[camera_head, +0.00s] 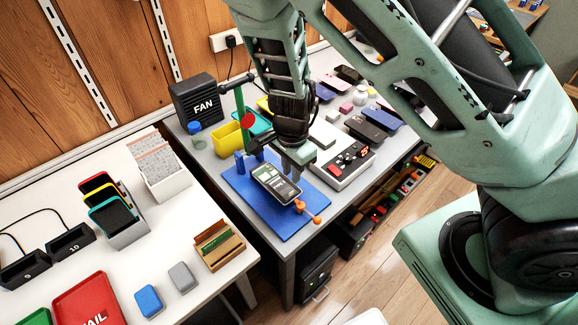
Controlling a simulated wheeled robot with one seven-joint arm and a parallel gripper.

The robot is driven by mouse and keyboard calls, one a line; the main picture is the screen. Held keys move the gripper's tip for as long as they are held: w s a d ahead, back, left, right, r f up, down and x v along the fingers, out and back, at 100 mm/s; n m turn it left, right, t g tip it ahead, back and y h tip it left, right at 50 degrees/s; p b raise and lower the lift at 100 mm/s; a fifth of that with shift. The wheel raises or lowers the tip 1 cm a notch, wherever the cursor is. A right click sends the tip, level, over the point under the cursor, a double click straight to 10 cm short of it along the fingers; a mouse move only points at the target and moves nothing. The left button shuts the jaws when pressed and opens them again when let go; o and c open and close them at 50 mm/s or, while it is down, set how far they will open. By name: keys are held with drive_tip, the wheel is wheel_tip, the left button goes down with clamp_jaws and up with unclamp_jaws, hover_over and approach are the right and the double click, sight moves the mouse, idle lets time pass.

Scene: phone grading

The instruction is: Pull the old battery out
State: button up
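A phone (268,182) lies on a blue mat (245,195) near the front corner of the grey bench, with its open or light inner face up. Dark and pale parts show inside it. I cannot clearly tell the old battery from the other parts. My gripper (291,174) points down over the far right part of the phone. Its fingertips are close to the phone and hide part of it. I cannot tell whether they touch it or hold anything.
An orange-ended tool (308,212) lies beside the phone. A grey device with a red display (346,162) stands to the right. A green post with a red disc (247,121), a yellow bin (227,139) and a black FAN box (196,103) stand behind. Several phones fill the bench's right side.

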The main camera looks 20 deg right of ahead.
sight(291, 192)
drive_tip(key=shift+f+b, duration=3.2)
drive_tip(key=shift+f, duration=0.55)
clamp_jaws()
drive_tip(key=shift+r, duration=0.15)
drive_tip(key=shift+r+p, duration=3.45)
drive_tip(key=shift+p, duration=0.1)
